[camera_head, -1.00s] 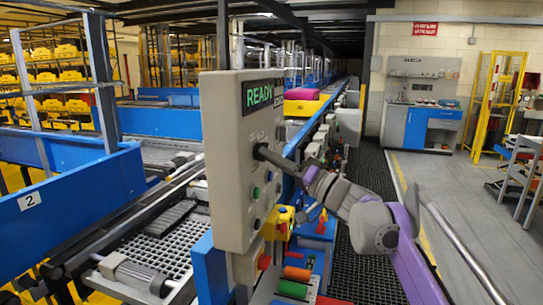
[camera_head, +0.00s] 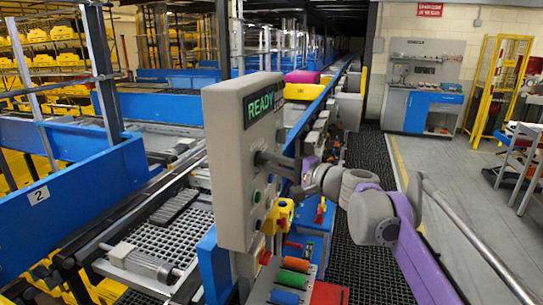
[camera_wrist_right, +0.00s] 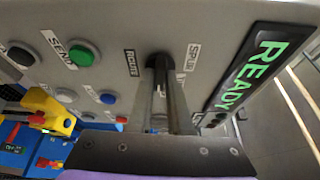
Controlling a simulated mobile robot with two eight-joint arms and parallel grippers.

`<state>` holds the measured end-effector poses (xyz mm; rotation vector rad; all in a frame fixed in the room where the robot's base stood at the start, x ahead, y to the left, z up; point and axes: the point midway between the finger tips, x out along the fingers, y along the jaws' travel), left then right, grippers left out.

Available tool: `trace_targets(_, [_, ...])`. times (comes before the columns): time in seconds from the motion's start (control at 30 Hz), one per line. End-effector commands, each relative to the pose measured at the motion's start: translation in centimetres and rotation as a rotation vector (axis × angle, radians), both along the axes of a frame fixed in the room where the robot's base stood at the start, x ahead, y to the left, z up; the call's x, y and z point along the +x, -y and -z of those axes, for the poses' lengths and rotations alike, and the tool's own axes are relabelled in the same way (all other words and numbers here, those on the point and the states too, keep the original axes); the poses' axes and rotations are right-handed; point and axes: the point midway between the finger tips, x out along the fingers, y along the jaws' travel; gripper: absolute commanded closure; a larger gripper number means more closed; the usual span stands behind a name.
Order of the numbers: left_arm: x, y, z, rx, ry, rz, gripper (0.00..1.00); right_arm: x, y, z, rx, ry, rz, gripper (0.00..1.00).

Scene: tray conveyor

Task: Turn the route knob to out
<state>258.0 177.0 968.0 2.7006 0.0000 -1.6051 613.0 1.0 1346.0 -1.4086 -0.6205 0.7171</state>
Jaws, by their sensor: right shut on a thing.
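The grey control box (camera_head: 228,185) stands at the middle of the head view with its button face to the right. My right gripper (camera_head: 264,159) is at that face, shut on the route knob. In the right wrist view the two fingers (camera_wrist_right: 166,95) close between the ROUTE label (camera_wrist_right: 132,63) and the SPUR label (camera_wrist_right: 193,55). The fingers hide most of the knob (camera_wrist_right: 160,62), so I cannot read where it points. The display (camera_head: 262,102) shows READY in green. My left gripper is not in view.
A green button (camera_wrist_right: 83,55) labelled SEND and a blue button (camera_wrist_right: 107,98) sit beside the knob. A yellow-and-red device (camera_head: 278,217) is below the box. A conveyor with blue rails (camera_head: 90,185) runs at the left. The dark floor mat (camera_head: 372,155) is clear at the right.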

Motion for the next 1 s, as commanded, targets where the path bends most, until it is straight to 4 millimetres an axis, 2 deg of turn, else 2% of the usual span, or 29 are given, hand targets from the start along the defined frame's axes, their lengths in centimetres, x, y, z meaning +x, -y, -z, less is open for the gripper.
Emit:
trace_targets(0.1, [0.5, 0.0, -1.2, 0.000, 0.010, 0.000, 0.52, 0.1, 0.0, -0.6, 0.034, -0.096, 0.001, 1.00])
trace_targets(0.5, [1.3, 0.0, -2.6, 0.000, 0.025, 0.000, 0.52, 0.2, 0.1, -0.7, 0.117, -0.351, 0.001, 1.00])
trace_targets(1.0, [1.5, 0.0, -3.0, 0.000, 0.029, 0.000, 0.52, 0.2, 0.1, -0.6, 0.147, -0.436, 0.001, 1.00])
